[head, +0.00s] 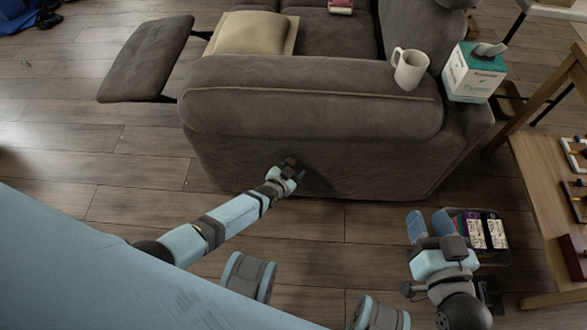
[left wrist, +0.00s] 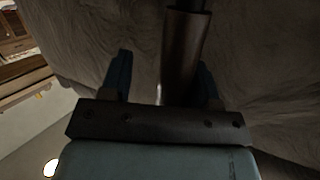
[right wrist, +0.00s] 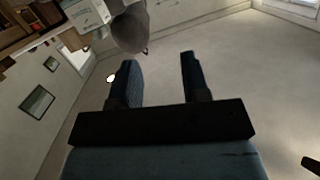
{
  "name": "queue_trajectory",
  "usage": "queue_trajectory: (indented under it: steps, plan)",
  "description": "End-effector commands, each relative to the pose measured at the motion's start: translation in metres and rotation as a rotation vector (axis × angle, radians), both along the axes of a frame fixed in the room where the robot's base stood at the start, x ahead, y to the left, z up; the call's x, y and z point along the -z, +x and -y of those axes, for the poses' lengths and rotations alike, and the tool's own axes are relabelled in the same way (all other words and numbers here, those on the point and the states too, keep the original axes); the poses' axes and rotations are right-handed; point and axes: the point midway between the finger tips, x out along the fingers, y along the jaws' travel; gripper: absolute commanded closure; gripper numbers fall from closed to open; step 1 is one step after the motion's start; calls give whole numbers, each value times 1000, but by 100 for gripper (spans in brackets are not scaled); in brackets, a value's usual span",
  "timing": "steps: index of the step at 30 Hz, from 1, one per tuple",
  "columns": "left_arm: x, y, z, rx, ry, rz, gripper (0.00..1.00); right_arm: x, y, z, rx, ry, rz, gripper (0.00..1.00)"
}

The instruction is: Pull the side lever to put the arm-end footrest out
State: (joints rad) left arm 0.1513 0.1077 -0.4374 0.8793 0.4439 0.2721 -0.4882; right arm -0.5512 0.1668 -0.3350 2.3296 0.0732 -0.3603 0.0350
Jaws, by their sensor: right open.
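The grey sofa's arm side (head: 330,150) faces me. A grey footrest panel (head: 150,60) stands out from the sofa's front at the left, with a gap and part of its support showing between. The side lever, a dark brown bar (left wrist: 185,50), lies between the fingers of my left gripper (left wrist: 163,80) in the left wrist view. It is nearer the right finger, with a gap to the left finger. In the head view my left gripper (head: 292,168) is at the sofa side and hides most of the lever. My right gripper (head: 430,222) is open and empty, apart from the sofa.
A cushion (head: 252,33) lies on the seat. A dark tray (head: 503,255) with boxes is beside my right gripper. A wooden table (head: 545,165) stands at the right.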

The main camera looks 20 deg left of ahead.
Motion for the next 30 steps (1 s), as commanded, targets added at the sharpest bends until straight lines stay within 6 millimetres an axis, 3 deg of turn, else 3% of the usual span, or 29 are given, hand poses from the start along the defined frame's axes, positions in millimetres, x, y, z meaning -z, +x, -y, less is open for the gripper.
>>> queue_trajectory:
  steps: [11, 18, 24, 30]
  plan:
    - [-5, -12, 0, 2, -1, -2, 46, -5, 0, 2, 2, -14, -9, 57]
    - [-22, -61, -11, 4, -1, -6, 46, 39, -18, 24, 36, -119, -212, 57]
    - [-36, -99, -23, 2, -1, -4, 46, 46, -22, 29, 43, -153, -261, 57]
    - [-43, -122, -29, 1, -1, -2, 46, 47, -22, 30, 45, -161, -269, 57]
